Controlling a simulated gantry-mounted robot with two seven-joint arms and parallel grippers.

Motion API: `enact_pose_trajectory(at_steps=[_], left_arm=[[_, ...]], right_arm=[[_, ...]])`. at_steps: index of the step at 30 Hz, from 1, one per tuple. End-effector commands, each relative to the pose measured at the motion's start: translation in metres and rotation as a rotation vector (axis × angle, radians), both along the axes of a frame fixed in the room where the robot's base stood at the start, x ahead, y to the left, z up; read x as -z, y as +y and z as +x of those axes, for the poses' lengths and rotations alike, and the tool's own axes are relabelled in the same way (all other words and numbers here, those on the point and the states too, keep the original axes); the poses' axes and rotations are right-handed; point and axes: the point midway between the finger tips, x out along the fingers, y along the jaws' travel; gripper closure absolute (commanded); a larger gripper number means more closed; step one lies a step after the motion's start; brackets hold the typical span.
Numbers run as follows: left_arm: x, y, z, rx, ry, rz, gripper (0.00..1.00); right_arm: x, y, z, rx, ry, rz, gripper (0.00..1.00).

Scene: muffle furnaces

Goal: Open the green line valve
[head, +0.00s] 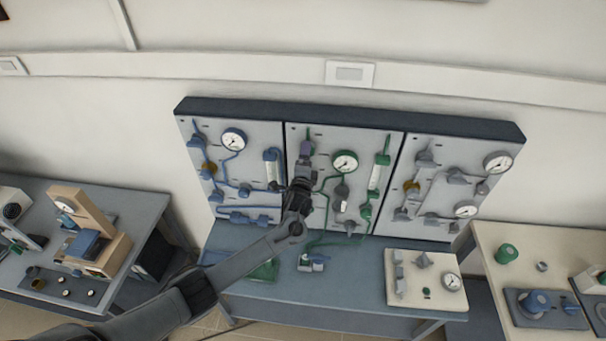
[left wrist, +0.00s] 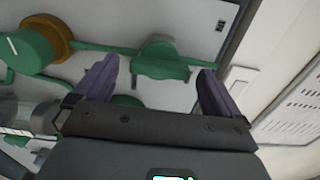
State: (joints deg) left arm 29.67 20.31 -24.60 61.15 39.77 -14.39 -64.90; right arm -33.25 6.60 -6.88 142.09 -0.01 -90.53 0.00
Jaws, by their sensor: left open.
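The middle wall panel (head: 331,136) carries green pipework with a round gauge (head: 345,162). My left gripper (head: 305,150) is in front of this panel's upper left part and hides what is behind it. In the left wrist view, a green valve handle (left wrist: 162,60) sits on a green pipe between the two purple fingers of my left gripper (left wrist: 158,67). The fingers are spread apart, with visible gaps to the handle on both sides. I cannot tell how far the fingertips are from the panel. My right gripper is not in view.
A green knob (left wrist: 30,48) with a brown-gold ring is beside the handle in the left wrist view. The left panel (head: 232,185) has blue lines, the right panel (head: 455,188) grey ones. A blue-grey bench (head: 350,292) stands below, with a cream valve board (head: 420,297).

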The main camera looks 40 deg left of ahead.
Motion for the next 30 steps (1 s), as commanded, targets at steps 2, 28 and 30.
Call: enact_pose_trajectory(at_steps=[2,28,30], left_arm=[[0.001,-0.005,-0.008,0.002,0.0,0.0,0.02],[0.0,-0.05,-0.083,0.0,0.0,0.0,0.02],[0.0,-0.05,-0.083,0.0,0.0,0.0,0.02]], right_arm=[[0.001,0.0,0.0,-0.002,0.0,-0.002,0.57],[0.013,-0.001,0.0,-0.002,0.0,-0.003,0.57],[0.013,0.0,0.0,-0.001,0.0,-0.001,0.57]])
